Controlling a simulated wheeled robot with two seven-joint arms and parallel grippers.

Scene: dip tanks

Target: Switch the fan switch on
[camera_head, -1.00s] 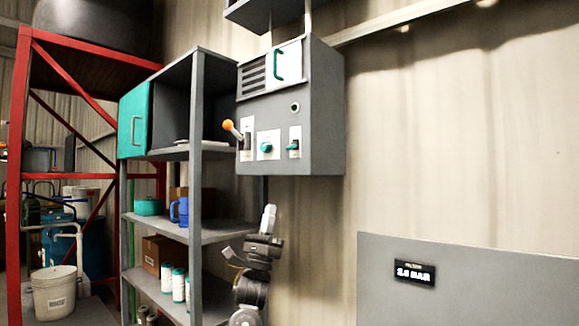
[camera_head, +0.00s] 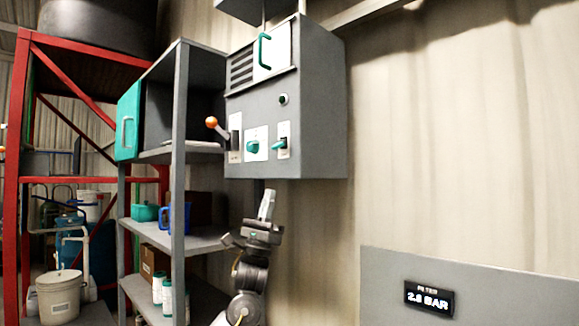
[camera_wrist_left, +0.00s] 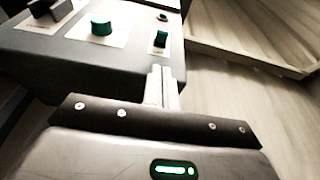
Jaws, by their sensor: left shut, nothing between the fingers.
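A grey control box (camera_head: 325,120) hangs on the wall. Its front carries a lever with an orange ball (camera_head: 211,122), a green rotary knob (camera_head: 253,147) and a small green toggle switch (camera_head: 279,145) on a white plate at the right. The labels are too small to read; the toggle looks like the fan switch. My left gripper (camera_head: 267,204) points up just below the box, apart from it. In the left wrist view, its shut, empty fingers (camera_wrist_left: 161,74) reach toward the box's lower edge, below the toggle (camera_wrist_left: 160,39); the knob (camera_wrist_left: 101,26) is to the left.
A grey shelf (camera_head: 200,240) with a blue mug (camera_head: 175,218) and white bottles stands left of my arm. A red rack (camera_head: 12,170) is farther left. A grey panel with a pressure display (camera_head: 429,298) is at lower right. The wall right of the box is bare.

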